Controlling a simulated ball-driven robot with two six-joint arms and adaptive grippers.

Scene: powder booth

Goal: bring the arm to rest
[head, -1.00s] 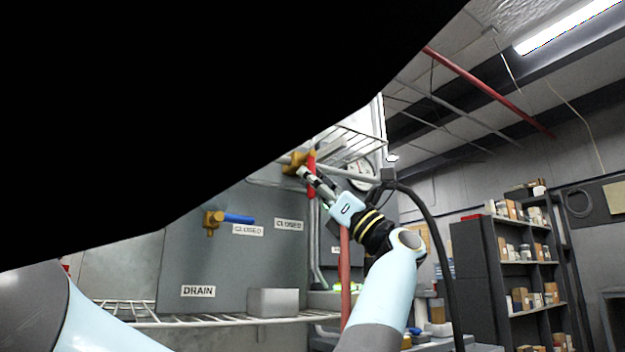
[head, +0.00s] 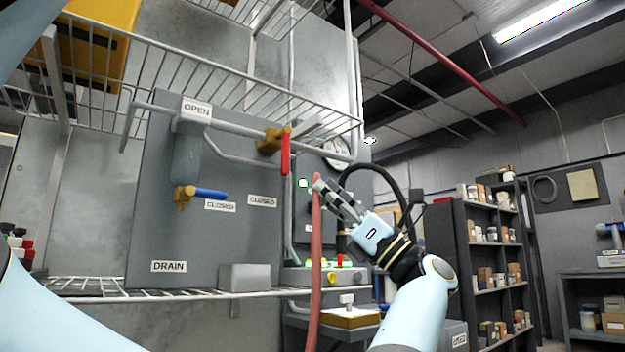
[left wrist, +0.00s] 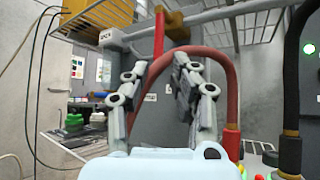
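My left gripper (head: 333,192) is in the middle of the head view, to the lower right of a brass valve (head: 270,141) with a red handle (head: 285,152). The handle hangs down, and the gripper is apart from it. In the left wrist view the fingers (left wrist: 160,70) are spread with nothing visibly held between them. The red handle (left wrist: 159,35) and the brass valve (left wrist: 174,24) are beyond the fingertips there. A red hose (head: 316,260) passes close to the fingers; I cannot tell if they touch. My right gripper is not in view.
A grey panel (head: 225,245) carries a blue-handled valve (head: 210,193) and a DRAIN label (head: 169,266). Wire racks (head: 75,286) run along the wall. A black hose (head: 375,168) arches behind the gripper. Shelves (head: 445,245) stand at right.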

